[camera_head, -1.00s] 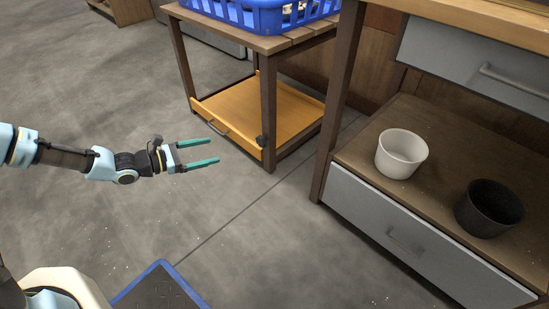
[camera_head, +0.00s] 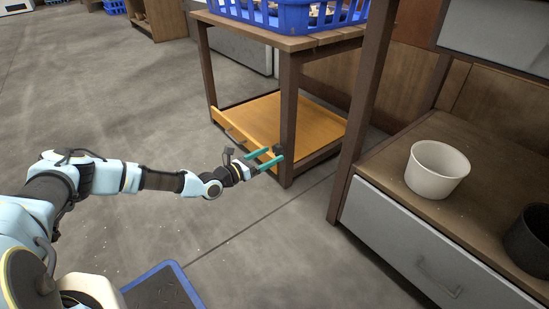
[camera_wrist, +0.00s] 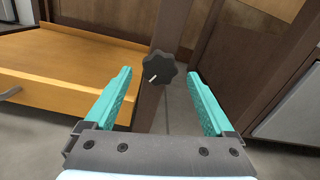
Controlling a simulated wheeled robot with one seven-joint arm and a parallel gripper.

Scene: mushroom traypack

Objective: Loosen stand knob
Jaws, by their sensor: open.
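The stand knob (camera_wrist: 158,68) is black and lobed with a white mark on its face. It sits on the front leg of the wooden stand (camera_head: 287,125). In the wrist view it lies ahead of my gripper (camera_wrist: 160,95), between the lines of the two teal fingers and just beyond their tips. My gripper is open and empty. In the head view my gripper (camera_head: 268,158) is at the stand's front right leg, and the knob (camera_head: 277,150) is a small dark shape close to the fingertips. I cannot tell whether a finger touches it.
A yellow-orange shelf board (camera_head: 262,118) with a handle is low in the stand, left of the leg. A blue crate (camera_head: 290,14) stands on top. At right a wooden cabinet has a grey drawer (camera_head: 425,245), a white pot (camera_head: 436,170) and a black pot (camera_head: 530,238).

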